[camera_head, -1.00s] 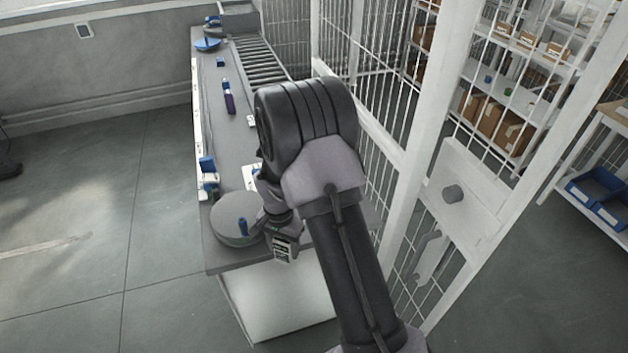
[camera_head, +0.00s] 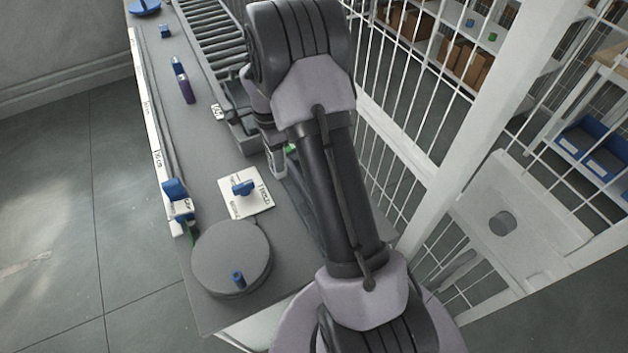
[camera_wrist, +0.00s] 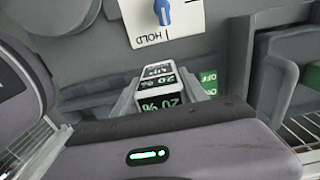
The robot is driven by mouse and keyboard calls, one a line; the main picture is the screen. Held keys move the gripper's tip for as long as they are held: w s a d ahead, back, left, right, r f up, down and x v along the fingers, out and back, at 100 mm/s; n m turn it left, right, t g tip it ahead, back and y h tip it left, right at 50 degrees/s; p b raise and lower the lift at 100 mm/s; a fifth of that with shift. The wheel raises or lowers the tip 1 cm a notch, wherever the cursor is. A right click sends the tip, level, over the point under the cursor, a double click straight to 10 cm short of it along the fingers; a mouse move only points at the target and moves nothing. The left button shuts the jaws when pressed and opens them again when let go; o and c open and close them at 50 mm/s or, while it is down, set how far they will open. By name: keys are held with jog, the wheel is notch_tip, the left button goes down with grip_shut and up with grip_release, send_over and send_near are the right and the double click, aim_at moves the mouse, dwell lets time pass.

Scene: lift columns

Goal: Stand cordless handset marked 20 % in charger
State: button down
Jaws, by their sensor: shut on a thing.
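The handset marked 20 % (camera_wrist: 160,98) is between the two fingers of my gripper (camera_wrist: 160,104) in the wrist view, its black-and-white 20 % labels facing the camera. My gripper is shut on it. In the head view my gripper (camera_head: 278,165) is beside the right edge of the bench, partly hidden by my arm; the handset cannot be made out clearly there. I cannot tell which thing is the charger.
A white HOLD card with a blue knob (camera_head: 258,200) lies on the grey bench (camera_head: 205,150). A round grey turntable (camera_head: 225,250) with a blue peg is at the near end. A roller conveyor (camera_head: 210,50), blue slider (camera_head: 175,190) and purple block (camera_head: 186,90) are around it. Wire fencing stands right.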

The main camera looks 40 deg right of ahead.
jog(key=s+d+f, duration=0.1)
jog(key=s+d, duration=0.1)
jog(key=s, duration=0.2)
jog(key=s+d+f+b, duration=0.1)
jog(key=s, duration=0.4)
jog(key=s+d+f+b, duration=0.1)
jog(key=s+d+f, duration=0.1)
jog(key=s, duration=0.2)
jog(key=shift+s+d, duration=0.3)
jog(key=shift+s, duration=0.1)
jog(key=shift+w+f, duration=0.15)
jog(key=shift+f, duration=0.2)
jog(key=shift+w, duration=0.1)
jog(key=c, duration=0.6)
grip_release()
jog(key=shift+d+r, duration=0.1)
